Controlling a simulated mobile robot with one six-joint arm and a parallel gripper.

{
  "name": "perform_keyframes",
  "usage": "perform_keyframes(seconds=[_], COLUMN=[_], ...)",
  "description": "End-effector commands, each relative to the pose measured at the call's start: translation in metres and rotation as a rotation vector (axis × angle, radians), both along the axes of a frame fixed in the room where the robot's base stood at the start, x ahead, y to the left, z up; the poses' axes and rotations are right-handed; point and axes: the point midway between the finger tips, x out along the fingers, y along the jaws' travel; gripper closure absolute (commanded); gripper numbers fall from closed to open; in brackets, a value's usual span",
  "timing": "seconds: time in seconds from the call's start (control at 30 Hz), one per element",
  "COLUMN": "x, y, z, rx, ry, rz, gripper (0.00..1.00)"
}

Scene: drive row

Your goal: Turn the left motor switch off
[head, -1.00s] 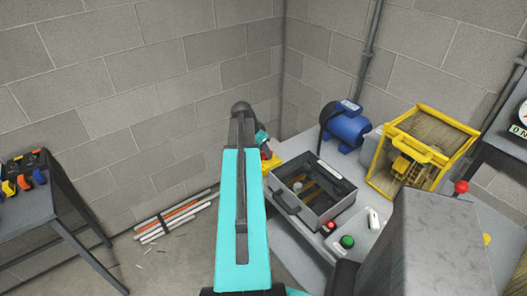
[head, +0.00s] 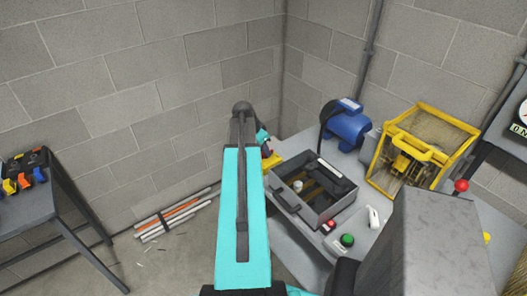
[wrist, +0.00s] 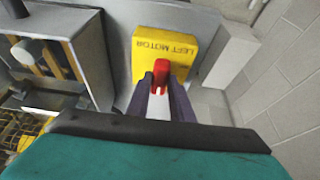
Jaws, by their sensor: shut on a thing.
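The left motor switch is a yellow plate (wrist: 178,46) marked "LEFT MOTOR" with a red handle (wrist: 161,68) in the wrist view. The label reads upside down there. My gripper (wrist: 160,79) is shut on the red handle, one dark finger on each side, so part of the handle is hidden. In the head view the yellow plate (head: 271,161) shows only in part behind my turquoise arm, at the left end of the bench. My gripper (head: 265,146) is small and mostly hidden there.
Right of the switch stand a grey open-topped box (head: 322,207), a blue motor (head: 347,128) and a yellow cage (head: 420,148). Red (head: 330,226) and green (head: 347,240) buttons sit at the bench front. A table (head: 30,212) with tools stands at left. Rods (head: 178,217) lie by the wall.

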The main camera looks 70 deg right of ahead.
Motion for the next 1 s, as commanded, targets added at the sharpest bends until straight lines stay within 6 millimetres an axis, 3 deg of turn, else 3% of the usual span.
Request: perform_keyframes(seconds=[0.37,1.0], x=[-0.0025,-0.0065], y=[-0.0021,-0.0038], z=[-0.0018,0.0002], rx=[-0.007,-0.011], ry=[0.000,0.001], rz=[0.148,0.609], gripper=[1.00,1.00])
